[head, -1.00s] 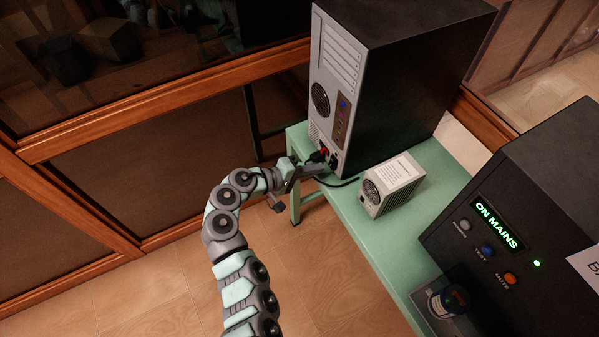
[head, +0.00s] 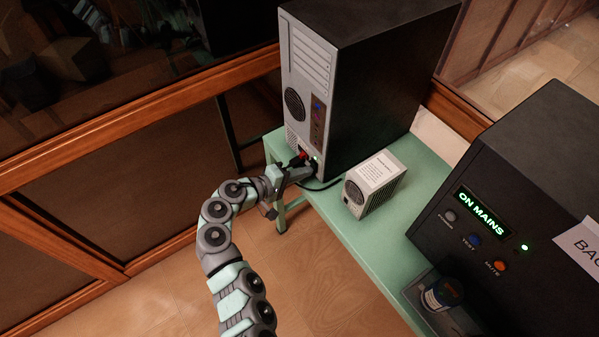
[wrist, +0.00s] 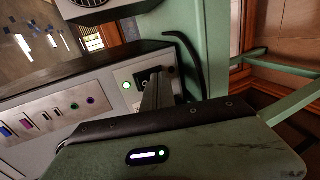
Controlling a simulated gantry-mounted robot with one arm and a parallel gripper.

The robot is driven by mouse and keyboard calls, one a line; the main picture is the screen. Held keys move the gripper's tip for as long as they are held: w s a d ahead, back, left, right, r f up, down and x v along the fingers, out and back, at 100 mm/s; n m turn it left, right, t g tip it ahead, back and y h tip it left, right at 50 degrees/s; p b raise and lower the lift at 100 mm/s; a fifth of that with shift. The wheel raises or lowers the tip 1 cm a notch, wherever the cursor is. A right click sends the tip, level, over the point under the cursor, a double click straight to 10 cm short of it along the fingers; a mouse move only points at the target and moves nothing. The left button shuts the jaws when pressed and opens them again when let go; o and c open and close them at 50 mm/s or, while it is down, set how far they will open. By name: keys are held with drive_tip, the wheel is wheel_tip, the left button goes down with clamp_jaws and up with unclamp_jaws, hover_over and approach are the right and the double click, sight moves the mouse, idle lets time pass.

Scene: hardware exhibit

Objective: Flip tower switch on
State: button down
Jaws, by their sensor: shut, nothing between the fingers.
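A black computer tower (head: 375,85) stands on a green bench with its grey rear panel facing left. Low on that panel are a red part (head: 302,155), a lit green light (head: 315,157) and black fittings. In the wrist view, the green light (wrist: 127,86) sits beside a dark recess at the fingertips. My gripper (head: 311,170) is shut and empty, its tips at the lower rear panel. The shut fingers (wrist: 154,86) also show in the wrist view and cover much of the recess. Whether they touch the switch, and its position, I cannot tell.
A small grey power-supply box (head: 374,186) stands right of my gripper on the green bench (head: 365,245). A black cable (head: 322,187) runs beside the fingers. A black unit reading "ON MAINS" (head: 510,200) and a small jar (head: 441,294) are farther right.

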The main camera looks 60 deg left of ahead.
drive_tip(key=shift+r+p, duration=0.5)
drive_tip(key=shift+r, duration=0.35)
drive_tip(key=shift+s+r, duration=0.2)
drive_tip(key=shift+s, duration=0.05)
drive_tip(key=p+v, duration=0.1)
drive_tip(key=v, duration=1.2)
drive_tip(key=shift+r, duration=0.25)
